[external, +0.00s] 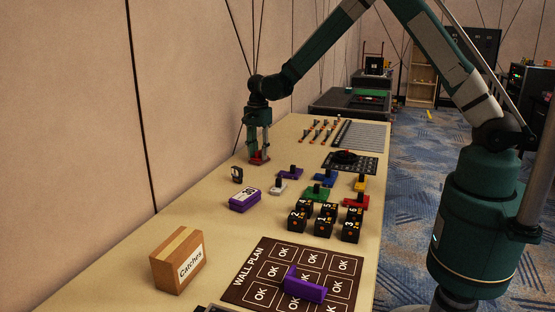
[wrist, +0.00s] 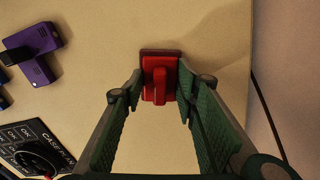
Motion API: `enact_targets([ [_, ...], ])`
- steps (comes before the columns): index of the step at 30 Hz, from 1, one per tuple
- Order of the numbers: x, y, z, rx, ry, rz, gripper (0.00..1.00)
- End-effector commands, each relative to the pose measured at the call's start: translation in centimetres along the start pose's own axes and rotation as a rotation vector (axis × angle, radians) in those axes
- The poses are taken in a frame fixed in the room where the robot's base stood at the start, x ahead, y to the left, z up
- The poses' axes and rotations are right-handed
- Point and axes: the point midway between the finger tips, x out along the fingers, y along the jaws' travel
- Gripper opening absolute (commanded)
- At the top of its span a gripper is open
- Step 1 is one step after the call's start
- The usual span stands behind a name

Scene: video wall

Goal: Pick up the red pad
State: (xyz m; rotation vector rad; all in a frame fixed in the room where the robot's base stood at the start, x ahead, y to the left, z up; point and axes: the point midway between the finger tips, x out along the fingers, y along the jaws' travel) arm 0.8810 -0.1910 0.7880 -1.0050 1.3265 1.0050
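A red pad (wrist: 160,67) with a raised red grip bar shows in the wrist view, centred between my gripper's fingertips (wrist: 158,84). The fingertips stand close along its left and right sides. Any thin gap there is too small to make out. In the external view my gripper (external: 259,154) points down at the far left side of the table, with the red pad (external: 260,160) at its tips. I cannot tell whether the pad rests on the table or is slightly lifted. Another red pad with a dark handle (external: 355,202) lies further right on the table.
The long tan table (external: 215,215) also carries purple, white, blue, green and yellow pads. Several black numbered blocks (external: 325,222), a purple box (external: 245,199), a cardboard box (external: 178,262) and a wall-plan board (external: 240,290) stand nearer. A wall runs along the left.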

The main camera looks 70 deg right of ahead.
Motion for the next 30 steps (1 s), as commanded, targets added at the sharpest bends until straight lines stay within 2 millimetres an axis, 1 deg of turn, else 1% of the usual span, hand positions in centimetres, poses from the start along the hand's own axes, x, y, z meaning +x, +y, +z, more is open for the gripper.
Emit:
enact_targets([
  [11, -0.1, 0.0, 0.0, 0.0, 0.0, 0.0, 0.18],
  [16, -0.9, 0.0, 0.0, 0.0, 0.0, 0.0, 0.18],
  [20, -2.2, 0.0, 0.0, 0.0, 0.0, 0.0, 0.18],
  [30, -7.2, 0.0, 0.0, 0.0, 0.0, 0.0, 0.18],
])
